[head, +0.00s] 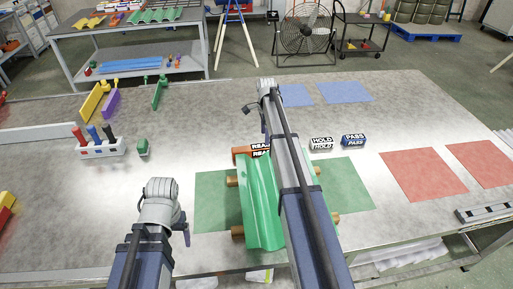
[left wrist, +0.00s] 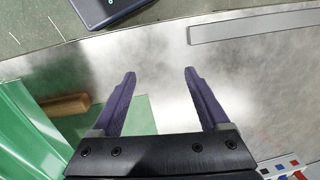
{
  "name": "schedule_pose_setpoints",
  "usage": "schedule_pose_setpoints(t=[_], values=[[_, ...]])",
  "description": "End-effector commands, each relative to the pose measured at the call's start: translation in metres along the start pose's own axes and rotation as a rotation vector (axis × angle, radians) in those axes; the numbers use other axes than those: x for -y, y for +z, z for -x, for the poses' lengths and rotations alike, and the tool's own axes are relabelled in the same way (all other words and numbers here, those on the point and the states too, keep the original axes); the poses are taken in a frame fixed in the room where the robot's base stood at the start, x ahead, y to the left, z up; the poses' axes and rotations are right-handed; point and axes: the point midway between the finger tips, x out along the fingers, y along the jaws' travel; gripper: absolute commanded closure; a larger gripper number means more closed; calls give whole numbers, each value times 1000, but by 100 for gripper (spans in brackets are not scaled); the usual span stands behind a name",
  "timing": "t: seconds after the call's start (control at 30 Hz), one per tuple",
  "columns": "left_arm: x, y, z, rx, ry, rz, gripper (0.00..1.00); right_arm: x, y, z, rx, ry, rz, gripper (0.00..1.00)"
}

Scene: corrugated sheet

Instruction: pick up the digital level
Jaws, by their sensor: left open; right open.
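A grey bar with dark and white sections (head: 485,213), which looks like the digital level, lies at the right edge of the table in the head view, partly cut off by the frame. My left gripper (head: 184,228) is at the front of the table, left of the green corrugated sheet, far from the bar. In the left wrist view its two purple fingers (left wrist: 159,74) are apart with nothing between them. My right gripper (head: 249,110) is over the middle of the table, beyond the sheet and left of the bar. It is open; its fingers are mostly hidden.
The green corrugated sheet (head: 261,205) rests on wooden rollers over a green mat (head: 212,205). HOLD (head: 321,144) and PASS (head: 353,142) blocks stand behind. Red mats (head: 422,174) lie right. A rack with coloured handles (head: 100,148) and a pale strip (head: 37,134) are left.

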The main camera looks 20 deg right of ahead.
Motion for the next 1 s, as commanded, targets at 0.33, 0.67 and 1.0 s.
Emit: schedule_pose_setpoints(t=[0.33,0.67,1.0], values=[[-3,-1,-26,0,0,0,0,0,1,-26,0,0,0,15],[-4,-2,-39,0,0,0,0,2,3,-39,0,0,0,15],[-7,-4,-76,0,0,0,0,5,7,-77,0,0,0,15]])
